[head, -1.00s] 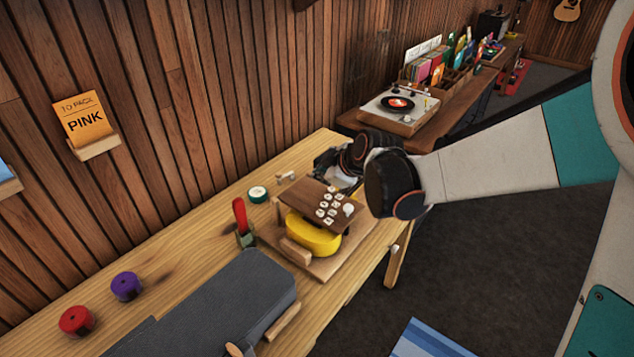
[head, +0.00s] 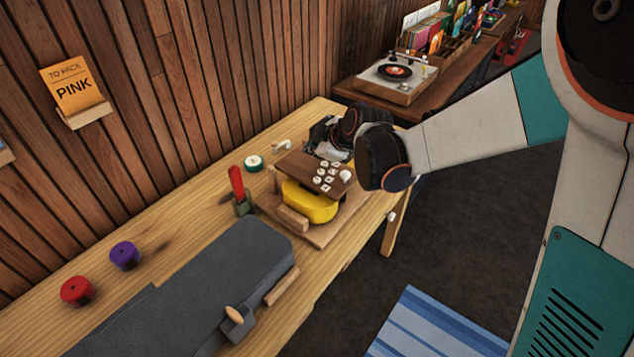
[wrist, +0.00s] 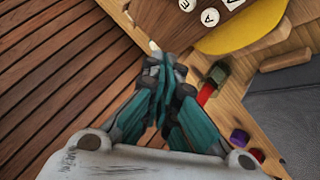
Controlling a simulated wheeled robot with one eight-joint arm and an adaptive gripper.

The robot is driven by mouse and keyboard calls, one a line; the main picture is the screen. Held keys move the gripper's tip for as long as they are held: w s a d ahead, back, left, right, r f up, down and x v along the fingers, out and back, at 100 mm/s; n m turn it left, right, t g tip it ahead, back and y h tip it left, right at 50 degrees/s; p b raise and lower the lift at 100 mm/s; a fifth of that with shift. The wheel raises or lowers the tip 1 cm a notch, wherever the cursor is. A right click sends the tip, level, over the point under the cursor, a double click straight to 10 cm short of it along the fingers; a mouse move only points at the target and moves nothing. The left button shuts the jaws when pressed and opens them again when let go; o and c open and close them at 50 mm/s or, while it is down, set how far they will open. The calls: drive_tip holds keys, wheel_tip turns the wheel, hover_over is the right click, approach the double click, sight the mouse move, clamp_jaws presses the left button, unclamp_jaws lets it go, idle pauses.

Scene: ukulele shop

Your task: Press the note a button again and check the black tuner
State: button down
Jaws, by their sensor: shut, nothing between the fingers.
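My gripper (wrist: 158,72) is shut and empty, beside the panel and apart from the A button. In the head view my gripper (head: 322,133) is behind the panel, partly hidden by my wrist. I cannot pick out the black tuner in either view.
A red-handled tool (head: 237,184) stands left of the panel, near a green-and-white roll (head: 253,162). A grey case (head: 205,290) fills the bench front. Red (head: 76,290) and purple (head: 124,255) rolls lie left. The wooden wall (head: 150,90) borders the bench's back.

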sight(315, 181)
drive_tip(key=shift+f+b, duration=2.05)
drive_tip(key=shift+f, duration=1.15)
drive_tip(key=shift+f+b, duration=0.35)
drive_tip(key=shift+f+b, duration=0.45)
drive_tip(key=shift+f, duration=0.1)
drive_tip(key=shift+r, duration=0.1)
drive_tip(key=shift+r+p, duration=0.7)
drive_tip(key=shift+r, duration=0.2)
drive_tip(key=shift+r+p, duration=1.75)
drive_tip(key=shift+r, duration=0.7)
